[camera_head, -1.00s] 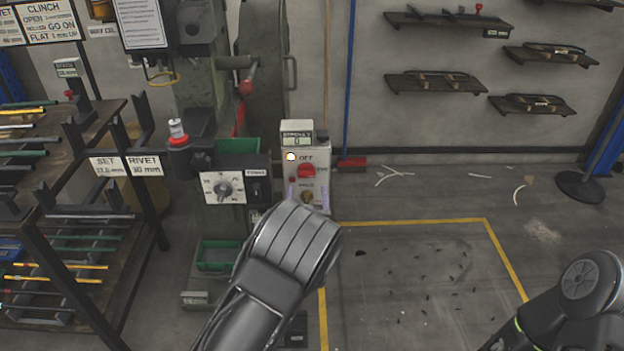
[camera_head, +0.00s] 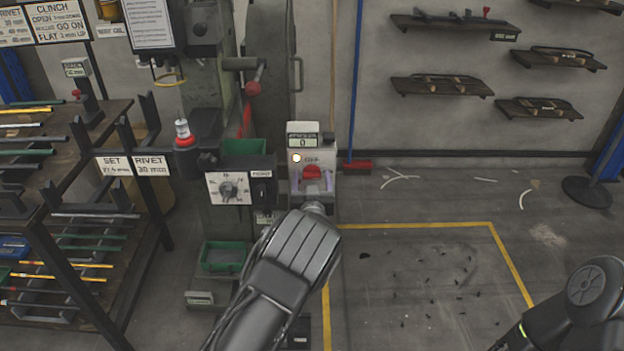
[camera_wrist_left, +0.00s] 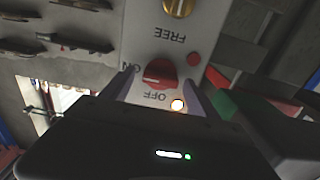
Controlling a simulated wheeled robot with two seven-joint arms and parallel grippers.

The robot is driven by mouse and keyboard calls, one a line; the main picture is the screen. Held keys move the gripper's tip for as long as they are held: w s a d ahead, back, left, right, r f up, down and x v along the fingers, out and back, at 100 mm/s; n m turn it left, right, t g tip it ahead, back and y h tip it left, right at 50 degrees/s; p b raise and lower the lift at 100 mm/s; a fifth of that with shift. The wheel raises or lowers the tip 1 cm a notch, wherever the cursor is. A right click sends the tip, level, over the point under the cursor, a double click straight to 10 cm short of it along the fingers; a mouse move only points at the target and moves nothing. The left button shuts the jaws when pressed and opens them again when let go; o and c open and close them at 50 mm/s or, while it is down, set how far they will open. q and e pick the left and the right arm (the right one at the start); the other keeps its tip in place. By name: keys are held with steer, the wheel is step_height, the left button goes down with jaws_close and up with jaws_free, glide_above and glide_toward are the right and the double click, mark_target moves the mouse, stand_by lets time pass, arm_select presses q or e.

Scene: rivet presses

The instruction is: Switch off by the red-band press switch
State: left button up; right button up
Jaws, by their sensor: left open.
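The switch box (camera_head: 327,157), pale with a display on top, stands beside the green press with a red band (camera_head: 185,141). Its red knob (camera_head: 312,172) sits below the word OFF. My left gripper (camera_head: 312,181) is open in front of the box. In the left wrist view, upside down, the knob (camera_wrist_left: 160,72) appears between the two fingers (camera_wrist_left: 161,92), with a gap on each side. Its pale mark points towards ON. A lamp (camera_wrist_left: 177,104) glows beside OFF. Contact with the panel cannot be told. My right gripper is out of view.
A brass-coloured fitting (camera_wrist_left: 178,6) and a small red button (camera_wrist_left: 194,59) share the panel. A dial box (camera_head: 228,188) stands just left of the switch box. A rod rack (camera_head: 75,200) is at the left. Floor inside the yellow line (camera_head: 420,226) is mostly clear.

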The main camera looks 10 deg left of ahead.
arm_select(q)
steer(key=c, duration=1.4)
